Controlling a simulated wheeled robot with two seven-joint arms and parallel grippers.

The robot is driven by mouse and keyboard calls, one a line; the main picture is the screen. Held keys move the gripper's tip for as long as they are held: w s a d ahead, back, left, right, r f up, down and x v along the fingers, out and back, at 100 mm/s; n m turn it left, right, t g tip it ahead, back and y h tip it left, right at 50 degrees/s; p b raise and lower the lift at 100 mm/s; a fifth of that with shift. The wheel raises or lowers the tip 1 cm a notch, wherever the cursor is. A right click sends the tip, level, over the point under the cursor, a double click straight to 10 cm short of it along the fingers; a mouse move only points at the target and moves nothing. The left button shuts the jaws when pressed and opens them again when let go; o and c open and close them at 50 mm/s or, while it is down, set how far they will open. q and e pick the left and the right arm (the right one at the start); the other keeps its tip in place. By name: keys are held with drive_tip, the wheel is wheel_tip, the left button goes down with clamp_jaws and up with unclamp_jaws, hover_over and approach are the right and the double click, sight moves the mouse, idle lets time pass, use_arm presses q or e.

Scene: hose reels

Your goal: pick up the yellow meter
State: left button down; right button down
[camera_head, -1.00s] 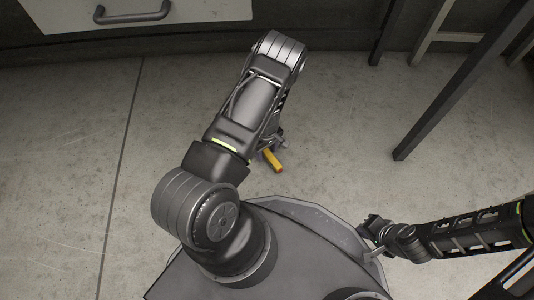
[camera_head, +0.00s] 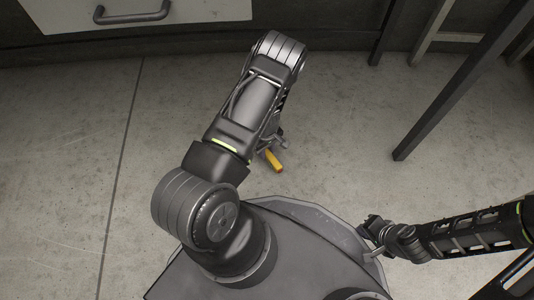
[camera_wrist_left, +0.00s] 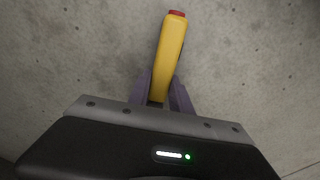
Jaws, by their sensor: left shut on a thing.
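The yellow meter (camera_wrist_left: 169,50) is a slim yellow bar with a red end, seen in the left wrist view. My left gripper (camera_wrist_left: 160,92) has its two purple-grey fingers on either side of the meter's near end and is shut on it. In the head view the meter (camera_head: 274,160) shows as a short yellow piece beside my left gripper (camera_head: 272,147), which is mostly hidden by my left arm. Whether the meter touches the floor is hard to tell. My right gripper (camera_head: 371,236) is at the lower right, small and dark, away from the meter; its jaw opening is unclear.
The concrete floor (camera_head: 340,120) around the meter is clear. A light drawer front with a dark handle (camera_head: 132,15) is at the upper left. Dark metal legs (camera_head: 450,92) stand at the upper right.

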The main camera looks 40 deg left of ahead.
sight(267, 152)
use_arm(q)
drive_tip(key=shift+r, duration=0.1)
wheel_tip(267, 152, up, 10)
drive_tip(key=p, duration=0.5)
idle(0.6)
